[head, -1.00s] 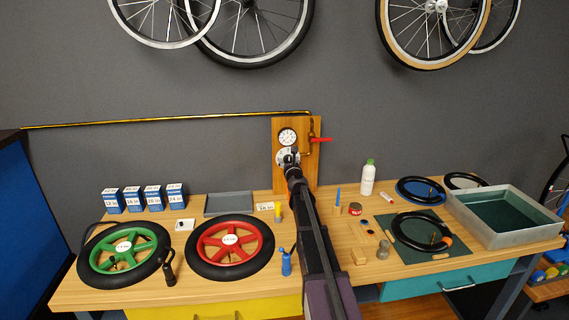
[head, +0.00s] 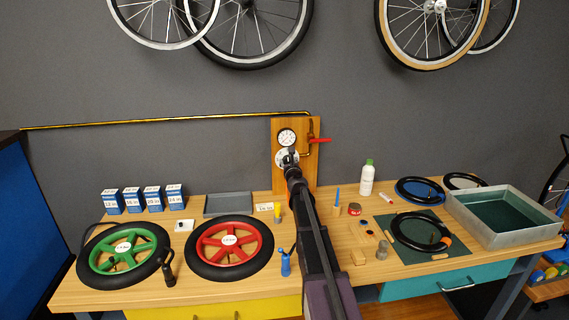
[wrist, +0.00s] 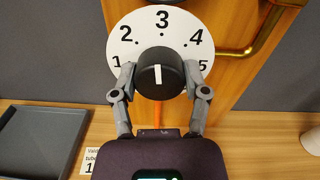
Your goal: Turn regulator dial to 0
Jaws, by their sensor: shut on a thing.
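The regulator dial is a black round knob (wrist: 162,76) with a white mark, in front of a white number disc (wrist: 124,51). The numbers 1 to 5 show around the disc, with 3 at the top. The white mark stands nearly upright, roughly toward the 3. No 0 is visible; the disc's lower part is hidden by the knob and my gripper. My gripper (wrist: 160,80) is shut on the knob, one finger on each side. In the head view my gripper (head: 290,157) covers part of the disc, below a round gauge (head: 287,138).
The wooden panel (head: 310,178) carries a red lever (head: 320,140) and a brass pipe (head: 170,120) to the right of and above the dial. A grey tray (head: 229,204) lies left on the bench. Two wheels with red (head: 229,242) and green spokes lie in front.

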